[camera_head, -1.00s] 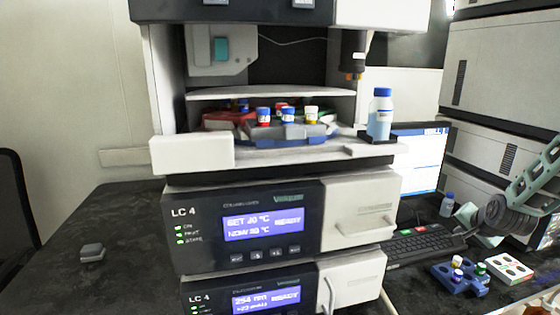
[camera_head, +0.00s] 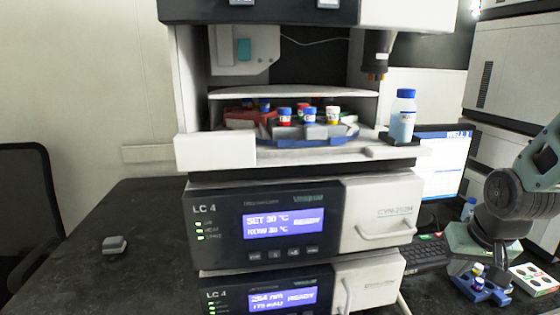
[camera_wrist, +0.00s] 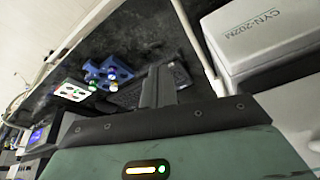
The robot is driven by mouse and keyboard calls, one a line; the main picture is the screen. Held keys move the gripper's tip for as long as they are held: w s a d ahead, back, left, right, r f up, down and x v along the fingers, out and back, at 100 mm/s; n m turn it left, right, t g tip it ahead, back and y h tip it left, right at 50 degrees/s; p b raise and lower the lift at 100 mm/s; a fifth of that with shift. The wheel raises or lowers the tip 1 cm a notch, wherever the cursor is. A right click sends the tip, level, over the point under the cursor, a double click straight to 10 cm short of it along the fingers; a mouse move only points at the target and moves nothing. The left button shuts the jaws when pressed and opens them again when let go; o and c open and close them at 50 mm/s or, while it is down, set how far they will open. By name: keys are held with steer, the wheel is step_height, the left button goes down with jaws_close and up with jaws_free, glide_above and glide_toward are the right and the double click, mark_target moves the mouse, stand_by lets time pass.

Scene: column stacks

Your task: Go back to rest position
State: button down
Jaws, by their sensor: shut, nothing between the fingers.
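My gripper (camera_wrist: 160,84) shows in the wrist view as two dark fingers close together, with nothing between them, in front of its green-grey body. In the head view my arm comes in at the right edge, and the gripper's green-grey body (camera_head: 470,243) is low at right, above the keyboard area.
The LC 4 instrument stack (camera_head: 350,205) fills the middle, with capped vials (camera_head: 310,116) in its open bay. A blue-capped bottle (camera_head: 402,118) stands on its ledge. A blue rack (camera_head: 480,288) and a white tray (camera_head: 533,280) sit below my arm. The left bench (camera_head: 150,215) is mostly clear.

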steer(key=s+a+r+n+g+p, duration=0.2)
steer(key=s+a+n, duration=0.3)
steer(key=s+a, duration=0.5)
steer(key=s+a+r+n+g+p, duration=0.2)
steer(key=s+a+r+n, duration=0.3)
steer(key=s+a, duration=0.5)
steer(key=shift+a+r+y, duration=0.15)
steer(key=shift+a+y, duration=0.25)
steer(key=shift+a, duration=0.4)
steer(key=shift+w, duration=0.1)
stand_by(0.6)
